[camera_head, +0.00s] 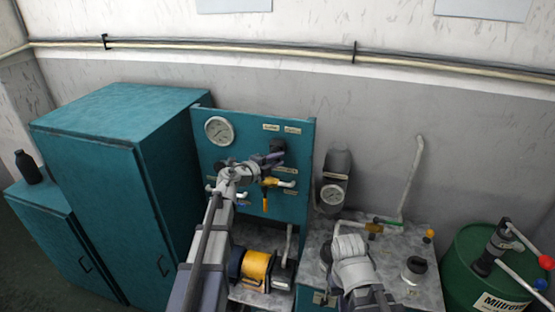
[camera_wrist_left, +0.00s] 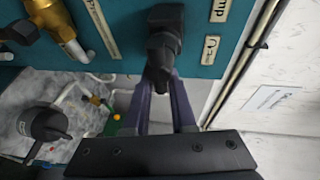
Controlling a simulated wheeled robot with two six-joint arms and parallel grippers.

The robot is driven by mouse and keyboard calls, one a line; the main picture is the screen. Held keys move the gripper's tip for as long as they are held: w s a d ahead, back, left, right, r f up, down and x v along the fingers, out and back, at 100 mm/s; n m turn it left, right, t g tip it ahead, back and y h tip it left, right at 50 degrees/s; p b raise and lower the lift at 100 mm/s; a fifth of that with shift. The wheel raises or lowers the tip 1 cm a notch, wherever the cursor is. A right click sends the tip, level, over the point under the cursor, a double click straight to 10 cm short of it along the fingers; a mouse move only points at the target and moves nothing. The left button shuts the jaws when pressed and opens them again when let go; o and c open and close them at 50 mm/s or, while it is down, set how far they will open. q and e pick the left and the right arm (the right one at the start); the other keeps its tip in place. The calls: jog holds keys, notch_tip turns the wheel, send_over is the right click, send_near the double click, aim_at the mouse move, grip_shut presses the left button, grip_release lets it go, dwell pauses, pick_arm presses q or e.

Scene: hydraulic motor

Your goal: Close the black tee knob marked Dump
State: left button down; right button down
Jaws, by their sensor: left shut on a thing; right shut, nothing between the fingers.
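The black tee knob (camera_head: 277,147) sits high on the teal panel (camera_head: 228,158), below small labels. It also shows in the left wrist view (camera_wrist_left: 163,38), beside a partly cut-off label ending in "ump" (camera_wrist_left: 220,9). My left gripper (camera_head: 272,160) is at the knob. In the left wrist view, its two dark fingers (camera_wrist_left: 161,78) are closed in on the knob's near end, which hides the exact contact. My right arm (camera_head: 352,265) is low in the head view, and I cannot make out its gripper fingers.
A yellow-handled valve (camera_head: 266,190) is just below my left gripper. A round gauge (camera_head: 219,130) is at the panel's upper left. A grey cylinder with a gauge (camera_head: 336,180) stands right of the panel. A teal cabinet (camera_head: 95,195) is left; a green drum (camera_head: 470,270) is right.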

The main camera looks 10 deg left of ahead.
pick_arm(q)
jog(key=shift+w+a, duration=0.15)
jog(key=shift+a, duration=0.05)
jog(key=c, duration=0.9)
grip_release()
jog(key=shift+o, duration=0.7)
jog(key=shift+s, duration=0.2)
jog(key=p+v, duration=0.1)
jog(key=v, duration=0.6)
jog(key=shift+s+a, duration=0.15)
jog(key=shift+a, duration=0.05)
